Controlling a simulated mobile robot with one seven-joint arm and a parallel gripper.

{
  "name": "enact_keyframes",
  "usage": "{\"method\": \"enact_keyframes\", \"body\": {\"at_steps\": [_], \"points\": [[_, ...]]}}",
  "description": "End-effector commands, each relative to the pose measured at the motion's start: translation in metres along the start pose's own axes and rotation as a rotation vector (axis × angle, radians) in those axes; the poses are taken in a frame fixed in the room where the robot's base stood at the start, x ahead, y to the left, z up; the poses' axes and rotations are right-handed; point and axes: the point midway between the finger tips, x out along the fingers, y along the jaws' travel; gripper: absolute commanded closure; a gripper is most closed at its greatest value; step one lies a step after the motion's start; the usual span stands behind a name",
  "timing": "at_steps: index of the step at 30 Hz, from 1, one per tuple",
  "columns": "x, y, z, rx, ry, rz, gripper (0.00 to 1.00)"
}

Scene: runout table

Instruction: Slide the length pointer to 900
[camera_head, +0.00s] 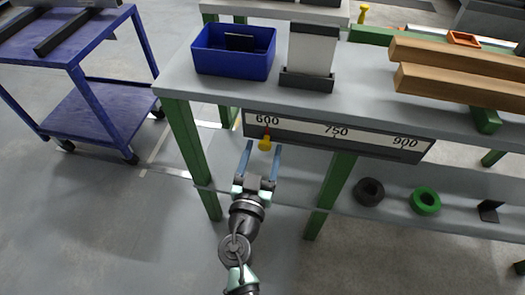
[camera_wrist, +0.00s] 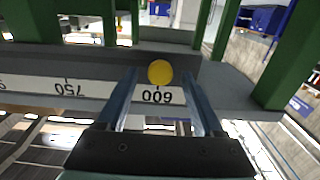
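The length pointer (camera_head: 264,144) is a yellow knob with a red tip on the scale strip (camera_head: 372,142) along the table's front. It stands at the 600 mark. The strip also reads 750 in the middle and 900 at its right end. My gripper (camera_head: 262,147) is open, its two blue fingers on either side of the knob. In the wrist view the yellow knob (camera_wrist: 160,72) lies between the fingertips, with 600 showing upside down below it. I cannot tell whether either finger touches the knob.
On the table (camera_head: 182,78) stand a blue bin (camera_head: 233,62), a card holder (camera_head: 310,62) and wooden beams (camera_head: 455,80). Green legs (camera_head: 331,195) carry it. The lower shelf holds a dark ring (camera_head: 370,191), a green ring (camera_head: 425,200) and a black bracket (camera_head: 489,211). A blue cart (camera_head: 98,103) stands left.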

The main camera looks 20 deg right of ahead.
Motion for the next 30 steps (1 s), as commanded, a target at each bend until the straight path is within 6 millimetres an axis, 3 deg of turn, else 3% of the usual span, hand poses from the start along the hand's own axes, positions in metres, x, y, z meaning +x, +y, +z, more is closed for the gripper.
{"method": "enact_keyframes", "body": {"at_steps": [1, 9, 12, 30], "points": [[-0.0002, 0.0, 0.0001, 0.0, 0.0, 0.0, 0.39], [-0.0004, 0.0, 0.0001, 0.0, 0.0, 0.0, 0.87], [-0.0005, 0.0, 0.0001, 0.0, 0.0, 0.0, 1.0], [-0.0007, -0.0003, 0.0003, -0.001, -0.001, -0.001, 1.0]]}}
